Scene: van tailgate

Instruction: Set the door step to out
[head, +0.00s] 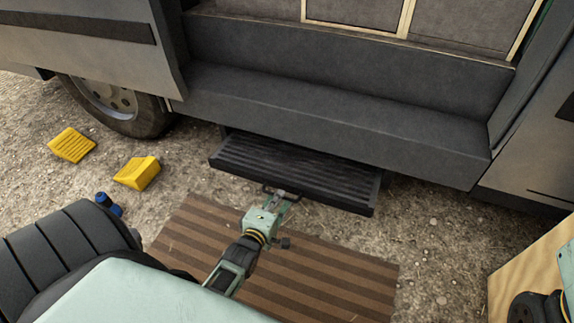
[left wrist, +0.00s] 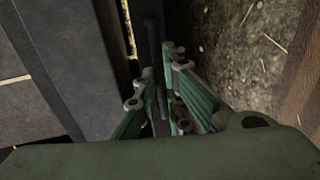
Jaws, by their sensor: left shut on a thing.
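The door step (head: 295,168) is a black ribbed tread under the van's door sill in the head view. It sticks out past the sill over the ground. A small dark handle (head: 267,188) is on its front edge. My left gripper (head: 278,196) is at this front edge, shut on the handle. In the left wrist view the green fingers (left wrist: 158,85) stand on both sides of a dark bar (left wrist: 153,40). The fingers hide part of the handle. Only part of my right arm shows at the lower right; its gripper is not seen.
A brown striped mat (head: 330,275) lies on the gravel before the step. Two yellow wheel chocks (head: 72,145) (head: 138,173) and a blue object (head: 108,203) lie at the left, near the van wheel (head: 115,105). A wooden surface (head: 525,260) is at the right.

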